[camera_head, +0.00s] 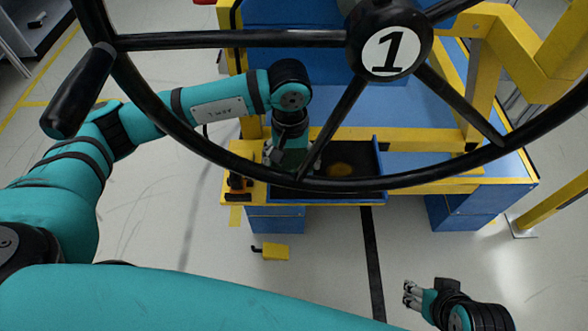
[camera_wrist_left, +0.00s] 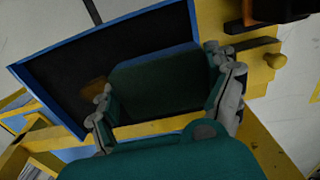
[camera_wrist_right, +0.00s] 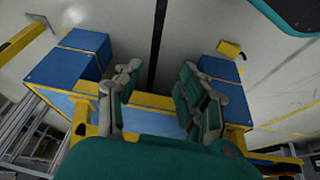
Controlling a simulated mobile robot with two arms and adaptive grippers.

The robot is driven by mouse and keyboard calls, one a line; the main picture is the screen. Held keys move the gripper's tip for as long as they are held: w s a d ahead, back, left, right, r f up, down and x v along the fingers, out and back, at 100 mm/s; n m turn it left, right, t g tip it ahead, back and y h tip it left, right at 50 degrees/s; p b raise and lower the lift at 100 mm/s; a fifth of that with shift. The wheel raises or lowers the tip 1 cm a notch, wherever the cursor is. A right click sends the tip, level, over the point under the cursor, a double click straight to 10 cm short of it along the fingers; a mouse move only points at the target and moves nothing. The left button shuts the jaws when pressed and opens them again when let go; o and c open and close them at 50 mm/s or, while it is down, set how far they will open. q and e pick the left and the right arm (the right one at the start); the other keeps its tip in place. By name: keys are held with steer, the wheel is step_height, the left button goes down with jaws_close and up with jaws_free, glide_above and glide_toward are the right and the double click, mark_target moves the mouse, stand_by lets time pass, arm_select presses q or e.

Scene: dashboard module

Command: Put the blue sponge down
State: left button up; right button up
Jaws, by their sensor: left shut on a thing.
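The blue sponge (camera_wrist_left: 160,82) looks like a dark block in shade with a bluish top edge. My left gripper (camera_wrist_left: 168,100) is shut on it, one finger at each side. In the head view my left gripper (camera_head: 290,160) is low, over the left part of the black tray with a blue rim (camera_head: 366,158), partly behind the steering wheel. The sponge is not clear there. In the left wrist view the sponge is over the tray (camera_wrist_left: 60,75); I cannot tell whether it touches the floor. My right gripper (camera_head: 412,294) is open and empty, also in the right wrist view (camera_wrist_right: 160,88).
A dim yellow-orange thing (camera_head: 341,170) lies in the tray. The black steering wheel (camera_head: 240,40) crosses the head view above. A yellow ledge with a dark tool (camera_head: 238,185) adjoins the tray's left side. A yellow block (camera_head: 275,251) is on the pale floor.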

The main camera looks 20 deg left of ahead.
mark_target(291, 170)
arm_select(q)
step_height(291, 170, down, 3)
steer(key=shift+b, duration=0.6)
arm_select(e)
steer(key=w+a+r+t+y, duration=0.1)
steer(key=w+r+t, duration=0.1)
steer(key=w, duration=0.4)
steer(key=shift+w+a+t, duration=0.2)
steer(key=shift+w+t, duration=0.05)
steer(key=shift+t, duration=0.35)
arm_select(q)
steer(key=shift+f, duration=0.1)
steer(key=o, duration=0.8)
arm_select(e)
steer(key=shift+w, duration=0.1)
steer(key=shift+r, duration=0.1)
arm_select(q)
step_height(291, 170, up, 11)
steer(key=shift+f+p, duration=0.15)
steer(key=shift+p, duration=0.9)
steer(key=shift+r, duration=0.7)
arm_select(e)
steer(key=s+d+f+g+h, duration=0.1)
steer(key=s+g, duration=0.3)
steer(key=s, duration=0.4)
steer(key=shift+d+f, duration=0.6)
steer(key=shift+d, duration=0.2)
